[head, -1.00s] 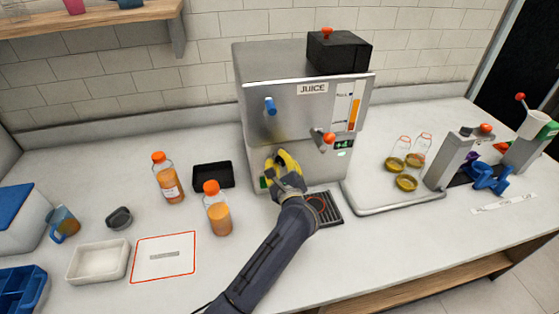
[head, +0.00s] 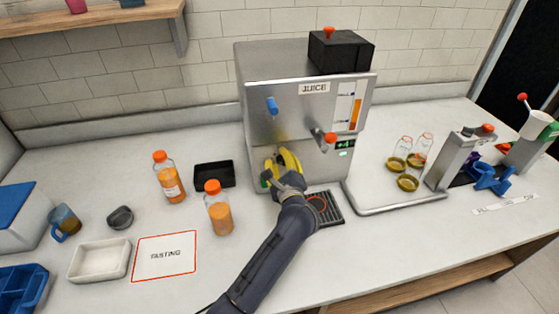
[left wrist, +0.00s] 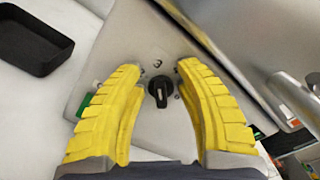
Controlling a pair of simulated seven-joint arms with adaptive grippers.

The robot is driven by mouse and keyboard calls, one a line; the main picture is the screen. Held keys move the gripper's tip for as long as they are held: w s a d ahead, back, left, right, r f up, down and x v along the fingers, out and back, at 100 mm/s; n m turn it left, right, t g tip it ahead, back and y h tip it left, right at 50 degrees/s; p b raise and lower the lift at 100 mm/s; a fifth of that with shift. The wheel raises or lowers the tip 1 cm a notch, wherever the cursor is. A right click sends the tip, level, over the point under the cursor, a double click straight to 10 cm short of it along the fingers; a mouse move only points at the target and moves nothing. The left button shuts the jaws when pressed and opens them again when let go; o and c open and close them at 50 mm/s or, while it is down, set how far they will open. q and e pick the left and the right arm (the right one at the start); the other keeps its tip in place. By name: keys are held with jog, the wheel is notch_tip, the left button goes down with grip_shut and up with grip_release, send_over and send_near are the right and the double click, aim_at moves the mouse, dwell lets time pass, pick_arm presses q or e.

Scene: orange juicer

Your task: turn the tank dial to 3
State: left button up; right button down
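The tank dial is a small black knob (left wrist: 160,91) on the grey front of the juicer (head: 258,95). In the left wrist view it lies between my two yellow fingers, with gaps on both sides. A pale line on the knob runs roughly up the picture; the small marks around it are too blurred to read surely. My left gripper (head: 283,158) is open at the lower left of the juicer's front; its fingertips show in the left wrist view (left wrist: 165,72). In the head view my gripper hides the dial. My right gripper is not in view.
A black tray (head: 214,174) and orange bottles (head: 218,211) stand left of my arm. A drip grate (head: 327,207) lies to its right. The red-handled tap (head: 328,138) and blue knob (head: 272,106) stick out above.

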pick_arm(q)
jog(key=shift+d, duration=0.1)
jog(key=v, duration=0.7)
jog(key=shift+s, duration=0.25)
dwell(0.4)
